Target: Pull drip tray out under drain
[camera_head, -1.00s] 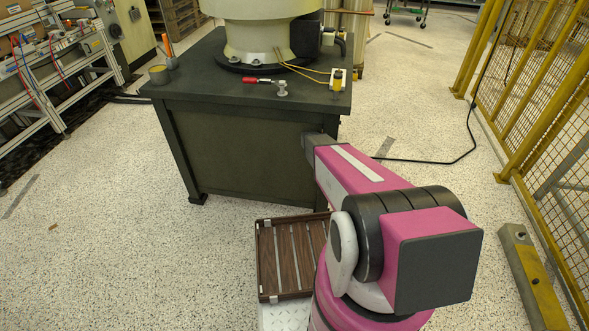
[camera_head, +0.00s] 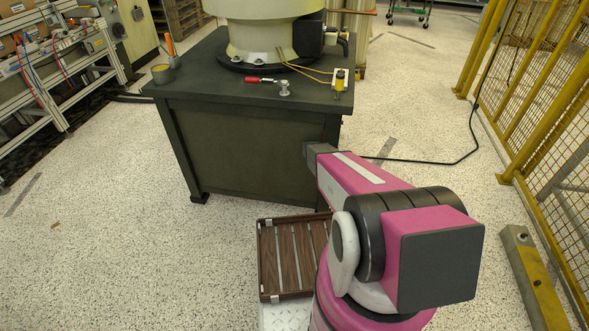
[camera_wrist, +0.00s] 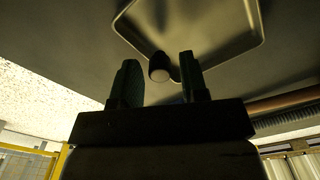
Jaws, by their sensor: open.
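A shallow metal tray with a rounded raised rim (camera_wrist: 256,22) shows at the top of the wrist view, cut off by the frame edge. A short dark cylinder with a pale end (camera_wrist: 159,67) sits at its near rim; I cannot tell whether it is the drain or part of the tray. My gripper (camera_wrist: 158,58) is open and empty, its two dark fingers apart, with the cylinder appearing between their tips. Contact cannot be judged. In the head view my gripper and the tray are hidden; my arm reaches to the right side of the dark bench (camera_head: 245,150).
A brown slatted crate (camera_head: 284,258) is low in front. Yellow fencing (camera_head: 535,110) and a floor barrier (camera_head: 530,270) stand right.

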